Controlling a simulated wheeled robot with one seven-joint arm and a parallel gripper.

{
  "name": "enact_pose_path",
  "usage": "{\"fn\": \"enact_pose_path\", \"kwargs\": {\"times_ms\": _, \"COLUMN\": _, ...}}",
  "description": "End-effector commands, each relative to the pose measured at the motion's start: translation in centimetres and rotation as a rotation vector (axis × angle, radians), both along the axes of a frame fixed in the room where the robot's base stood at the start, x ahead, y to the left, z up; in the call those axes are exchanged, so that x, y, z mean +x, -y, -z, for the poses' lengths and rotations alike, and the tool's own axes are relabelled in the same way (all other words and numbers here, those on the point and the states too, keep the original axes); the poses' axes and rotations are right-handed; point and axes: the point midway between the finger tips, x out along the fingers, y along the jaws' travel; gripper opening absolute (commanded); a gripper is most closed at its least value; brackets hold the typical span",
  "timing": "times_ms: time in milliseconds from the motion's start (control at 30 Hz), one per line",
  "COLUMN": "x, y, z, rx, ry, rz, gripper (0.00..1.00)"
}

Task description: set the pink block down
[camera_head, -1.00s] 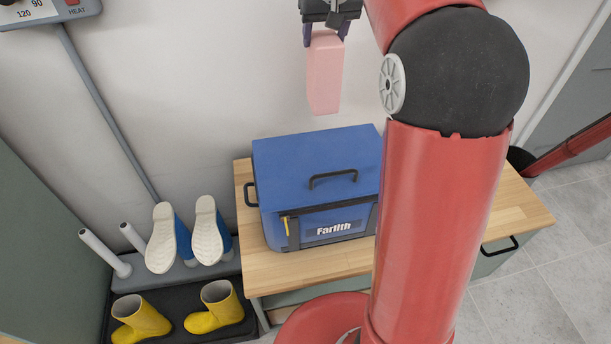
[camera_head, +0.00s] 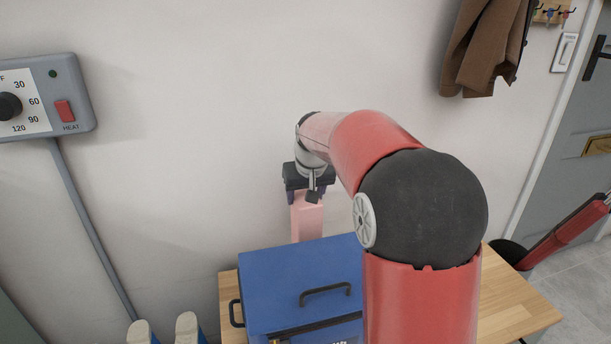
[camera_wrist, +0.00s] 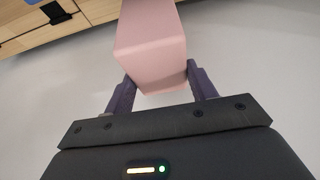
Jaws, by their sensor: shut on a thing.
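The pink block (camera_head: 307,218) is a long pale-pink block hanging upright from my gripper (camera_head: 306,194) in the head view. It shows above and behind the back edge of the blue box. In the wrist view the block (camera_wrist: 150,45) sits between the two purple fingers of my gripper (camera_wrist: 161,88), which are shut on it. The lower end of the block is partly hidden behind the blue box's lid in the head view, so I cannot tell whether it touches anything.
A blue box (camera_head: 290,285) with a black lid handle stands on a wooden cabinet top (camera_head: 500,295). Bare wood shows right of my arm. A heater control (camera_head: 45,95) is on the left wall. A brown coat (camera_head: 485,45) hangs at upper right.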

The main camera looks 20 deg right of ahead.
Motion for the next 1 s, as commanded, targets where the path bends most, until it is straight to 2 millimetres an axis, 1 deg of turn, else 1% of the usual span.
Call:
{"fn": "enact_pose_path", "kwargs": {"times_ms": 133, "x": 0.1, "y": 0.0, "z": 1.8, "rx": 0.000, "ry": 0.008, "rz": 0.000, "gripper": 0.00}}
{"fn": "enact_pose_path", "kwargs": {"times_ms": 367, "x": 0.2, "y": 0.0, "z": 3.0, "rx": 0.000, "ry": 0.010, "rz": 0.000, "gripper": 0.00}}
{"fn": "enact_pose_path", "kwargs": {"times_ms": 600, "x": 0.1, "y": 0.0, "z": 5.9, "rx": 0.000, "ry": 0.007, "rz": 0.000, "gripper": 0.00}}
{"fn": "enact_pose_path", "kwargs": {"times_ms": 700, "x": 0.2, "y": 0.0, "z": 6.7, "rx": 0.000, "ry": 0.009, "rz": 0.000, "gripper": 0.00}}
{"fn": "enact_pose_path", "kwargs": {"times_ms": 800, "x": 0.1, "y": 0.0, "z": 7.0, "rx": 0.000, "ry": 0.010, "rz": 0.000, "gripper": 0.00}}
{"fn": "enact_pose_path", "kwargs": {"times_ms": 1000, "x": 0.2, "y": 0.0, "z": 7.0, "rx": 0.000, "ry": 0.011, "rz": 0.000, "gripper": 0.00}}
